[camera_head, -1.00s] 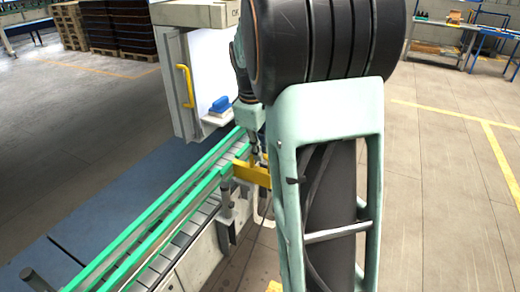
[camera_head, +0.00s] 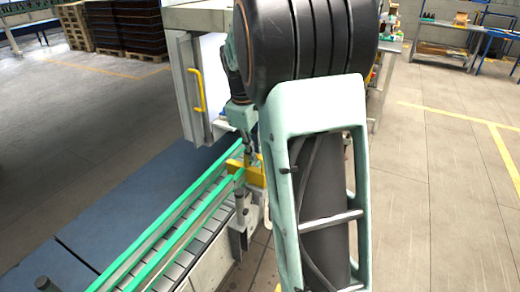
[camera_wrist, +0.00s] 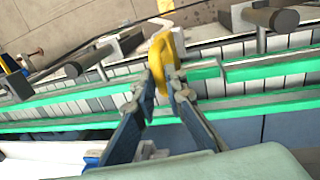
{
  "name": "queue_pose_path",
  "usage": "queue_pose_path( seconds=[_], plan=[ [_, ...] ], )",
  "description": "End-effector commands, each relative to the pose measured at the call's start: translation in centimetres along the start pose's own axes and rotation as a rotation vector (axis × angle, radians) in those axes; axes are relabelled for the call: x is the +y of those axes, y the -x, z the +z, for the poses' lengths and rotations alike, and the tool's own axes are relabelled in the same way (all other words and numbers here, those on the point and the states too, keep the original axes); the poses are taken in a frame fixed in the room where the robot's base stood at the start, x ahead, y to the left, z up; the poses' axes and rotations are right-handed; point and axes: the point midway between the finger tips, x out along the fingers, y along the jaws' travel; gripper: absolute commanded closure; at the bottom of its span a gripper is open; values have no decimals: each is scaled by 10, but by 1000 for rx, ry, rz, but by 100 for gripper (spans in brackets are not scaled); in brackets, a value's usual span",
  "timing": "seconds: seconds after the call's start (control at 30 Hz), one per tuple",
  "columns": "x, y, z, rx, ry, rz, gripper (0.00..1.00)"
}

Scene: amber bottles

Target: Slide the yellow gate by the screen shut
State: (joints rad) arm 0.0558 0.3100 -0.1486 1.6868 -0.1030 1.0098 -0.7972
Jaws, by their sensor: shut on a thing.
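The yellow gate (camera_head: 256,178) is at the far end of the conveyor, partly over its near green rail and partly hidden by my arm. My gripper (camera_head: 251,160) reaches down to it from above. In the wrist view, my gripper (camera_wrist: 163,84) is shut on an upright yellow part of the gate (camera_wrist: 158,58), between its two fingers. The rest of the gate is hard to make out there.
The conveyor (camera_head: 180,228) with green rails runs from the lower left to the gate. A grey cabinet (camera_head: 187,75) with a yellow handle (camera_head: 198,89) stands behind it. Stacked dark crates on pallets (camera_head: 122,28) are far back. Open floor (camera_head: 440,180) lies to the right.

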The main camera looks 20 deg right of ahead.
Motion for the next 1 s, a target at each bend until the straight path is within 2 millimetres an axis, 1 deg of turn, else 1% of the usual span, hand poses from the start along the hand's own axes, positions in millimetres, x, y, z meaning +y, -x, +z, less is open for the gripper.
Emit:
queue_pose_path(
  seconds=[0.03,0.17,0.2,0.3,0.37,0.67,0.77,0.83,1.0],
  plan=[
    [1,2,-5,12,1,6,100],
    [1,3,-5,14,1,7,100],
    [1,3,-6,15,1,7,88],
    [1,3,-5,14,2,7,77],
    [1,2,-5,12,1,6,71],
    [1,3,-3,9,0,4,71],
    [1,12,-3,11,0,6,71],
    [1,23,-3,11,0,6,71],
    [1,60,-3,13,1,8,71]
  ],
)
